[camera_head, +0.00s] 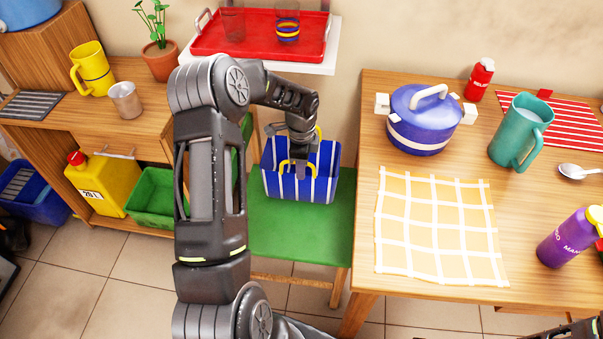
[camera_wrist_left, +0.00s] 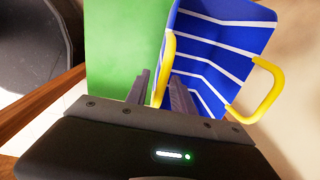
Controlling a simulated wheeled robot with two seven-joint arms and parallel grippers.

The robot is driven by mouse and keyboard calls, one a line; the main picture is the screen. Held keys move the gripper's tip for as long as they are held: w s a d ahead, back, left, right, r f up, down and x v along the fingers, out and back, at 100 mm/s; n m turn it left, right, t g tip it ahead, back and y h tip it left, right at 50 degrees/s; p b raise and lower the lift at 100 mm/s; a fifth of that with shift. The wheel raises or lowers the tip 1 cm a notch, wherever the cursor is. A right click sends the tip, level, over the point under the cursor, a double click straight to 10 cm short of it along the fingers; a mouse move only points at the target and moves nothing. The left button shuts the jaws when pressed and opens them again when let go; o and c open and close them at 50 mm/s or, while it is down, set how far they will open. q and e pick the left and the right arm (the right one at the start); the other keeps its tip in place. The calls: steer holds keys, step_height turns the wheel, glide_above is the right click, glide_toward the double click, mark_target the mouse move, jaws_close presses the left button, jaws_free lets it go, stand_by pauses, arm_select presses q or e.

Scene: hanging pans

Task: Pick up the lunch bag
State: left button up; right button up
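The lunch bag (camera_head: 283,187) is blue with white stripes and has yellow handles. It stands open-topped on the green seat (camera_head: 310,225) in the head view. My left gripper (camera_head: 299,168) points down at the bag, by its near handle. In the left wrist view, the fingers of my left gripper (camera_wrist_left: 160,95) are apart, with the near yellow handle (camera_wrist_left: 168,62) between them. The bag (camera_wrist_left: 215,55) also shows there, with its other handle (camera_wrist_left: 262,95) to the right. My right gripper is not visible.
A wooden table (camera_head: 350,215) stands right of the seat, bearing a blue pot (camera_head: 422,125) and a checked cloth (camera_head: 435,230). A shelf with a red tray (camera_head: 260,40) is behind the bag. A green bin (camera_head: 155,195) and yellow canister (camera_head: 103,185) are left.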

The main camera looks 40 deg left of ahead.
arm_select(q)
step_height(320, 180, down, 4)
steer(key=shift+w+f, duration=0.15)
stand_by(0.6)
jaws_close()
stand_by(1.2)
